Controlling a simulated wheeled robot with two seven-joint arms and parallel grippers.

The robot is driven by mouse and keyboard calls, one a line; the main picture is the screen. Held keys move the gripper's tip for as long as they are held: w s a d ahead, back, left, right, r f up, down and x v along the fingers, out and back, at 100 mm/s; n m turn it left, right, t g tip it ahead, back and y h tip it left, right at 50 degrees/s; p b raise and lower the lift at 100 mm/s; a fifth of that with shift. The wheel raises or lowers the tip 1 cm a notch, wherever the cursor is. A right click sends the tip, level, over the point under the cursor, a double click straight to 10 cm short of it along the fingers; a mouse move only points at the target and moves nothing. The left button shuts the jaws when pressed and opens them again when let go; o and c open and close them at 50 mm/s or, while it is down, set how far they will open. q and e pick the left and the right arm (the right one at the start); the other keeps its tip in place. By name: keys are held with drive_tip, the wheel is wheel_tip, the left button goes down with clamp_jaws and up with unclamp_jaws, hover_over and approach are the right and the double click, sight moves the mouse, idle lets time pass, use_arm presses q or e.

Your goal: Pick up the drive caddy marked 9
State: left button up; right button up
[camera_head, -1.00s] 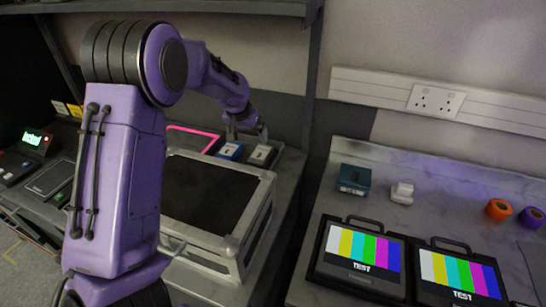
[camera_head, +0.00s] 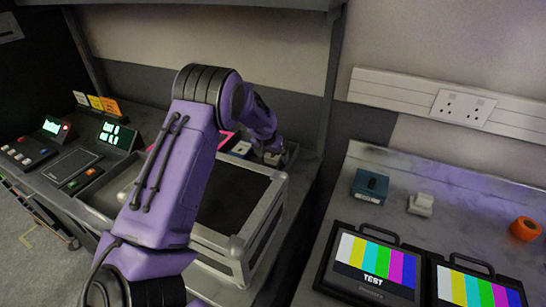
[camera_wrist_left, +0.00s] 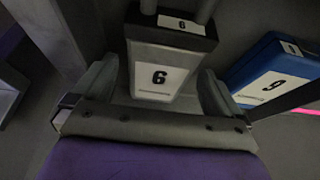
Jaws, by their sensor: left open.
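My left gripper (camera_head: 272,153) is open, low over a grey caddy (camera_head: 274,159) at the back of the left bench. In the left wrist view its fingers (camera_wrist_left: 157,88) stand on either side of this grey caddy (camera_wrist_left: 165,45). Its white labels show a digit that reads as 6 in that picture. A blue caddy (camera_head: 241,148) stands beside it; in the left wrist view the blue caddy (camera_wrist_left: 275,70) lies to the right, its label reading like a 9. My right gripper is out of view.
A metal-framed case (camera_head: 262,220) with a dark top stands in front of the caddies. A pink-edged area (camera_head: 226,138) lies left of the blue caddy. The right bench holds a teal box (camera_head: 370,186), a white block (camera_head: 421,204) and two test screens (camera_head: 375,262).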

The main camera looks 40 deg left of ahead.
use_arm(q)
drive_tip(key=shift+w+a+f, duration=0.1)
drive_tip(key=shift+w+f, duration=0.05)
drive_tip(key=shift+f, duration=0.1)
drive_tip(key=shift+r, duration=0.15)
drive_tip(key=c, duration=1.3)
